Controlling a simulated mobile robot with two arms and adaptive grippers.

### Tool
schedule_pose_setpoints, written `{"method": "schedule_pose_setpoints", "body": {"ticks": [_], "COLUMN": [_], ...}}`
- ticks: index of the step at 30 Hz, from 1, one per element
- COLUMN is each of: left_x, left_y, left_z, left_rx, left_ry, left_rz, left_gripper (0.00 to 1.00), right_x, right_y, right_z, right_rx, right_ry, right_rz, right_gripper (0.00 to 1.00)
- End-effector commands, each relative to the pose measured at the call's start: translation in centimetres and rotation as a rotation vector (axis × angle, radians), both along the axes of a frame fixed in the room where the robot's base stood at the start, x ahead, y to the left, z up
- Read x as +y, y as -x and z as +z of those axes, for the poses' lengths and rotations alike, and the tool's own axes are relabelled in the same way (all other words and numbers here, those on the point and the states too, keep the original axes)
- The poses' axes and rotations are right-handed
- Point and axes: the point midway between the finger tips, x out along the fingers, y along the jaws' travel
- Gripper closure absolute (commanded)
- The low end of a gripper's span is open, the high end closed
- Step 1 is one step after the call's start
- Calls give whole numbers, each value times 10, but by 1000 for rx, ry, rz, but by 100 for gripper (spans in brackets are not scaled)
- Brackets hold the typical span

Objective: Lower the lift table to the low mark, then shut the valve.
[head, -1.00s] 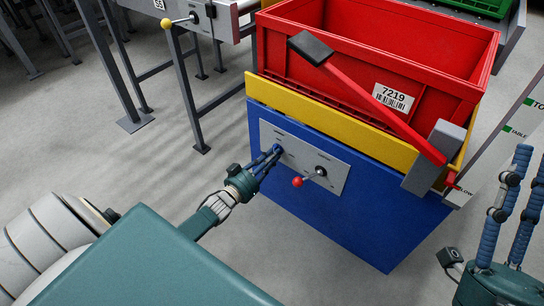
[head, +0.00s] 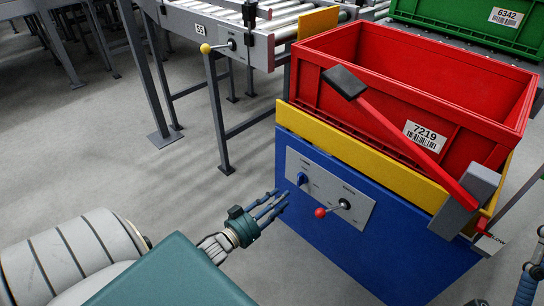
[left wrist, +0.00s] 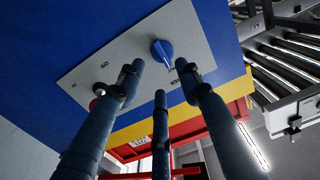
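The lift table (head: 340,218) has a blue body and a yellow top edge. On its grey control panel (head: 330,190) are a blue knob (head: 302,179) and a small lever with a red ball (head: 320,213); I cannot tell which the task calls the valve. A red tip (head: 481,224) at the table's right corner is beside the partly hidden LOW mark (head: 492,238). My left gripper (head: 277,205) is open and empty, left of the panel and apart from the knob. The left wrist view shows the knob (left wrist: 163,50) beyond the spread fingers. My right gripper (head: 527,288) is mostly cut off.
A red crate (head: 350,105) labelled 7219 sits on the table, with a dark-ended red bar (head: 400,128) across its front. A roller conveyor (head: 230,25) with a yellow-ball lever (head: 206,48) is behind left. A green crate (head: 450,15) stands behind right. The floor at left is clear.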

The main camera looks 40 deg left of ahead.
Motion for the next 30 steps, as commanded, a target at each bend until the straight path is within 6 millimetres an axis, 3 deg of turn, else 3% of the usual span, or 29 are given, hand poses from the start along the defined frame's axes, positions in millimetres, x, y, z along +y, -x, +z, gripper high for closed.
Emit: {"method": "schedule_pose_setpoints", "body": {"ticks": [3,9,26,30], "left_x": [2,3,2,-19], "left_y": [20,33,34,27], "left_z": [0,1,1,18], "left_rx": [2,-1,-1,-35], "left_ry": [1,1,1,5], "left_rz": [1,0,0,-24], "left_gripper": [65,65,65,65], "right_x": [0,0,0,0], "right_y": [0,0,0,0], "right_z": [0,0,0,0], "right_rx": [0,0,0,0], "right_ry": [0,0,0,-1], "right_rz": [0,0,0,-1], "right_gripper": [56,56,56,56]}}
